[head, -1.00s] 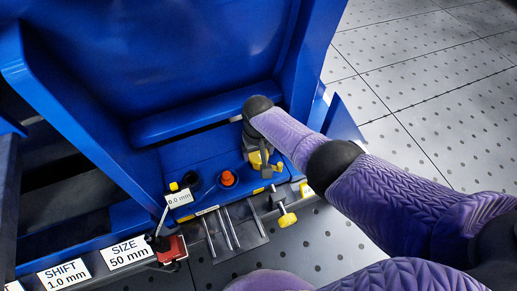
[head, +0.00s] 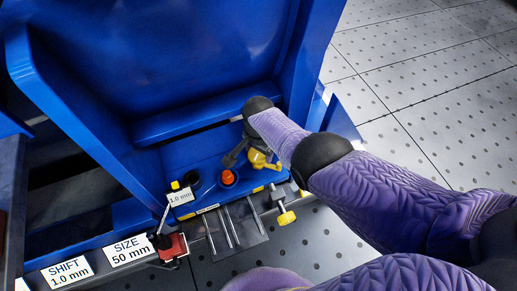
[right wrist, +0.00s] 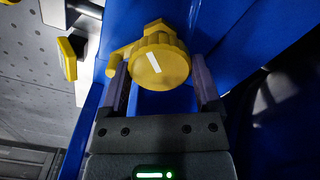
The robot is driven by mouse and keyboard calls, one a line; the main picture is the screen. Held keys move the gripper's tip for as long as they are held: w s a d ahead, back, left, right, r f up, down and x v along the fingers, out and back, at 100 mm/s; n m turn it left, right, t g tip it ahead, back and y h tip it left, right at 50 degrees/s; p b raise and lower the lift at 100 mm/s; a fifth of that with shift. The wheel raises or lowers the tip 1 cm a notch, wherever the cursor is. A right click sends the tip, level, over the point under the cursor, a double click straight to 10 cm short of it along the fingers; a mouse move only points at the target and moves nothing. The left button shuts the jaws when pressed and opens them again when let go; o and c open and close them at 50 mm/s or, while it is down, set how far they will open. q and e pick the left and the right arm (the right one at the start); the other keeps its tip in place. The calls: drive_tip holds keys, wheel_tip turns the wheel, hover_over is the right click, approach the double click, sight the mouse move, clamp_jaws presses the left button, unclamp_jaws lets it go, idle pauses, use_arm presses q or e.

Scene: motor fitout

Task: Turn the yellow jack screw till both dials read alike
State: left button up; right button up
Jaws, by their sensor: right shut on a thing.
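The yellow jack screw (head: 262,160) stands at the right end of the blue ledge. In the right wrist view, its round knob (right wrist: 160,62) carries a white mark and sits between the two fingers. My right gripper (right wrist: 157,82) is shut on this knob and hides part of it in the head view. A small readout (head: 180,198) by the ledge's left end shows 1.0 mm. A second dial cannot be made out. My left gripper is not in view.
An orange-red button (head: 228,177) and a dark round hole sit left of the jack screw. Another yellow knob (head: 286,218) sticks out in front. A red block (head: 173,247) stands near signs reading SIZE 50 mm (head: 129,250) and SHIFT 1.0 mm (head: 67,271). The perforated floor is clear at right.

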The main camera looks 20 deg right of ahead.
sight(258, 153)
drive_tip(key=shift+s+m, duration=0.1)
drive_tip(key=shift+m, duration=1.1)
drive_tip(key=shift+f, duration=0.1)
drive_tip(key=o, duration=1.1)
drive_tip(key=shift+c, duration=0.2)
use_arm(q)
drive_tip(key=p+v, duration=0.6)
drive_tip(key=p, duration=0.1)
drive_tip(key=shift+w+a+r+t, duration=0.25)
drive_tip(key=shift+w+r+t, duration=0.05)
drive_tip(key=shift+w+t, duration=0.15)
use_arm(e)
wheel_tip(258, 153, up, 10)
